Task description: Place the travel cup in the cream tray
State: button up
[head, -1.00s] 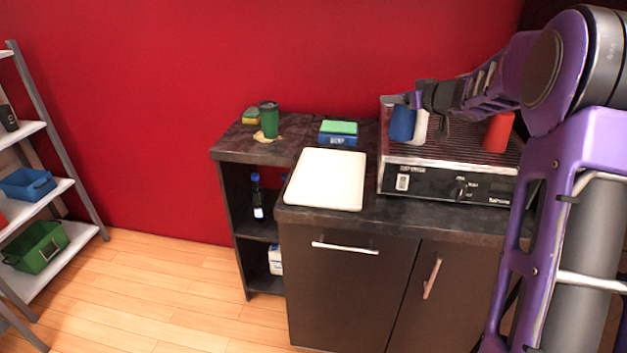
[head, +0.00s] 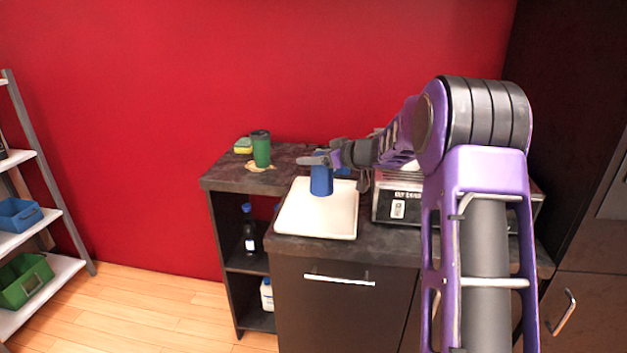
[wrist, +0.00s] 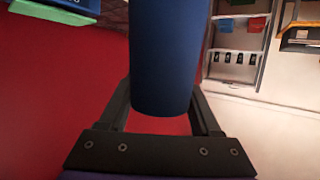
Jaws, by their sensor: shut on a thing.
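The blue travel cup (head: 321,181) is upright in my gripper (head: 322,160), over the back right part of the cream tray (head: 312,222) in the head view. I cannot tell whether its base touches the tray. In the wrist view the blue cup (wrist: 165,60) fills the space between the two fingers of my gripper (wrist: 165,112), which is shut on it. The rest of the tray is bare.
A green lidded cup (head: 261,150) and a yellow-green sponge (head: 243,145) stand behind the tray at left. The coffee machine (head: 400,208) stands right of the tray, partly hidden by my arm. Shelves (head: 30,225) are at far left.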

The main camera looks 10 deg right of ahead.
aim_at(315, 172)
notch_tip(315, 172, down, 4)
jog(key=shift+f+b, duration=0.25)
jog(key=shift+b, duration=0.35)
jog(key=shift+f, duration=0.1)
jog(key=o, duration=1.5)
jog(key=shift+f, duration=0.1)
jog(key=shift+d+r, duration=0.1)
jog(key=shift+r, duration=0.15)
jog(key=p+v, duration=0.1)
jog(key=v, duration=1.1)
jog(key=shift+p, duration=0.35)
